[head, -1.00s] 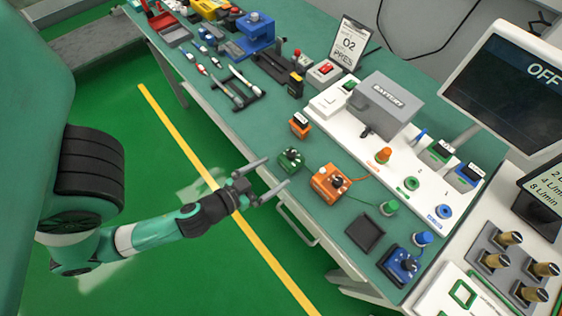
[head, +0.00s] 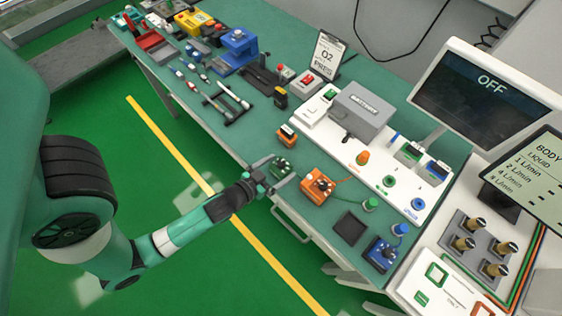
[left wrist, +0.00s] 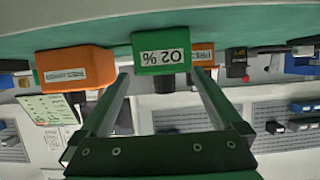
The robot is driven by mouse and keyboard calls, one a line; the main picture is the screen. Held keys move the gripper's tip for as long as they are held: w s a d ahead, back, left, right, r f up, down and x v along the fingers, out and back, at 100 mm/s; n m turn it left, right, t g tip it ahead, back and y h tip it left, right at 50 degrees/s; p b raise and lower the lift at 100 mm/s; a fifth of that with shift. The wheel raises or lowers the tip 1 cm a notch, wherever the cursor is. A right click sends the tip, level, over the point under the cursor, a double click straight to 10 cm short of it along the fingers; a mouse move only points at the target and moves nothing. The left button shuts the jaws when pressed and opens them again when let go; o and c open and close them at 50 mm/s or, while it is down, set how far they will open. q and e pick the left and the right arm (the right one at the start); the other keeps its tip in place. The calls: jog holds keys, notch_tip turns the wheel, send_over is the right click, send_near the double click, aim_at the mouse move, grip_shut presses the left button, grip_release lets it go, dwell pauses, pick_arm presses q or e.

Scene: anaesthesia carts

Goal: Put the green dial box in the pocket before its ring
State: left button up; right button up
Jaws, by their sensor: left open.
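The green dial box (head: 281,168), with a dark knob, stands near the front edge of the bench. My left gripper (head: 284,174) is open, its fingers on either side of the box. In the left wrist view the green box (left wrist: 160,52), its "O2 %" label upside down, shows between the fingertips; contact cannot be told. An empty dark square pocket (head: 350,228) lies on the bench between the orange dial box (head: 318,187) and the blue dial box (head: 381,253). A green ring (head: 389,181) is on the white panel behind it. My right gripper is not in view.
A small orange-and-black box (head: 287,134) stands behind the green box. A green plug (head: 371,204) and a blue plug (head: 400,229) stand near the pocket. The grey battery box (head: 361,111) sits on the white panel. The bench's front edge is close.

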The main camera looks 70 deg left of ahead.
aim_at(287, 161)
pick_arm(q)
jog(key=shift+w+a+f, duration=0.2)
jog(key=shift+a+f, duration=0.05)
jog(key=x, duration=0.4)
jog(key=shift+w+a+f, duration=0.15)
jog(key=shift+a+f, duration=0.1)
grip_shut()
